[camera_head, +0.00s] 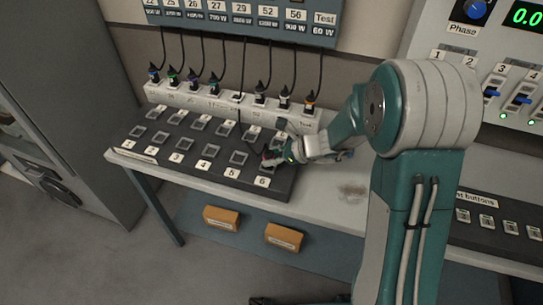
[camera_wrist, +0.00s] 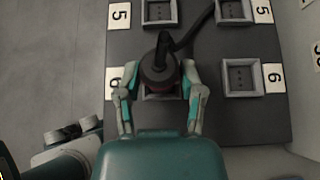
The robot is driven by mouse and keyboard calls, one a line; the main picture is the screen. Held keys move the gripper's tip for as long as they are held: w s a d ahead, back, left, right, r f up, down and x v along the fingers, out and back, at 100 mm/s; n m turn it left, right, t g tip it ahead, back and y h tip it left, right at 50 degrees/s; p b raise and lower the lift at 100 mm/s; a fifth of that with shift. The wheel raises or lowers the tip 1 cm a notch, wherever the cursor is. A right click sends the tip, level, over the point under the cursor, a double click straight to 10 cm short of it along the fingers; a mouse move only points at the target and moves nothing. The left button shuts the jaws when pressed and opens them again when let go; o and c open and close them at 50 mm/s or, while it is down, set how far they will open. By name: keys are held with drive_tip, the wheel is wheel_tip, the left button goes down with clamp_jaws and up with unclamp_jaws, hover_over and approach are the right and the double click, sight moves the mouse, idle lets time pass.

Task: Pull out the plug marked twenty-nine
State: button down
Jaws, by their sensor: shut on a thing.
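A dark round plug (camera_wrist: 158,68) with a black cable is between the fingers of my gripper (camera_wrist: 160,90) in the wrist view. The fingers are closed on its two sides. A grey socket frame shows right under the plug; I cannot tell whether its pins are in the socket. In the head view, my gripper (camera_head: 268,157) is low over the front row of the black socket board (camera_head: 200,180), at the socket by label 6 (camera_head: 262,182). The plug is mostly hidden there. Its black cable (camera_head: 240,118) runs up to the strip below the "29" label (camera_head: 240,8).
Several other plugs (camera_head: 259,96) stand in the white strip (camera_head: 180,98) behind the board, with hanging cables. Empty sockets (camera_wrist: 240,78) lie around the held plug. Two orange boxes (camera_head: 220,218) are below the table's front edge. A fader console (camera_head: 490,60) stands at right.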

drive_tip(key=shift+r, duration=0.3)
drive_tip(key=shift+r, duration=2.1)
